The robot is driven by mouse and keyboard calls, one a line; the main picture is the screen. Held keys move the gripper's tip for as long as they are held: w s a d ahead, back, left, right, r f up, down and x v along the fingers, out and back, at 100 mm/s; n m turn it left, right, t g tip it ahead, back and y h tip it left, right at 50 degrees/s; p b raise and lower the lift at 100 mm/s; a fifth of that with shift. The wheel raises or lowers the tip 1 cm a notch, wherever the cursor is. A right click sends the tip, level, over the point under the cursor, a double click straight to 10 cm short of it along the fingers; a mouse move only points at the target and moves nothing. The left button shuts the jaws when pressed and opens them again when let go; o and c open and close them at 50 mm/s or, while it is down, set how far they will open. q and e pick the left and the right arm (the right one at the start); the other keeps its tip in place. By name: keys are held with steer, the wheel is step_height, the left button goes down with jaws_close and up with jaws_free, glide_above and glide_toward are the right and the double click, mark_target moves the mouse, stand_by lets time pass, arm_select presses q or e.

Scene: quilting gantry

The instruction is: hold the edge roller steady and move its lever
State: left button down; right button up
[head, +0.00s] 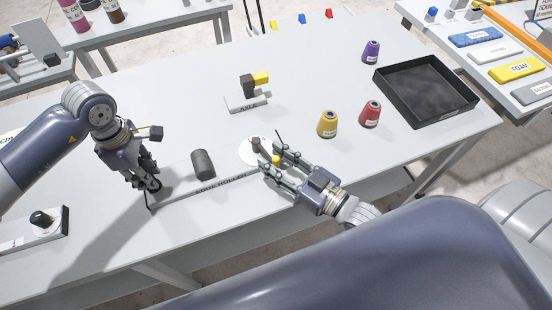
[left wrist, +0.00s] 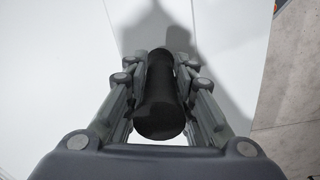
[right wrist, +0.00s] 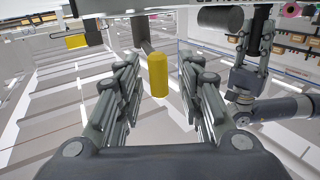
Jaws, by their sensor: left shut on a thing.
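The edge roller (head: 222,184) is a long, low, labelled grey base with a dark roller (head: 203,165), a pale disc (head: 249,146) and a lever with a yellow knob (head: 276,160). My left gripper (head: 152,188) is shut on a black cylindrical handle (left wrist: 160,98) at the base's left end. The handle lies between its fingers in the left wrist view and is mostly hidden in the head view. My right gripper (head: 280,152) is open at the lever. In the right wrist view the yellow knob (right wrist: 158,75) is between the spread fingers, with gaps on both sides.
The labelled axle block (head: 247,102) with a yellow tip stands behind the roller. Yellow (head: 327,124), red (head: 370,114) and purple (head: 371,51) spools and a black tray (head: 425,90) are to the right. A box with a black knob (head: 42,218) is at the left.

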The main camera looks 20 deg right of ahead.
jaws_close()
steer(key=shift+s+a, duration=0.2)
steer(key=shift+a, duration=1.4)
jaws_free()
steer(key=shift+a, duration=0.1)
steer(key=shift+s+d, duration=0.35)
steer(key=v, duration=1.1)
steer(key=shift+r, duration=0.1)
steer(key=shift+c, duration=0.5)
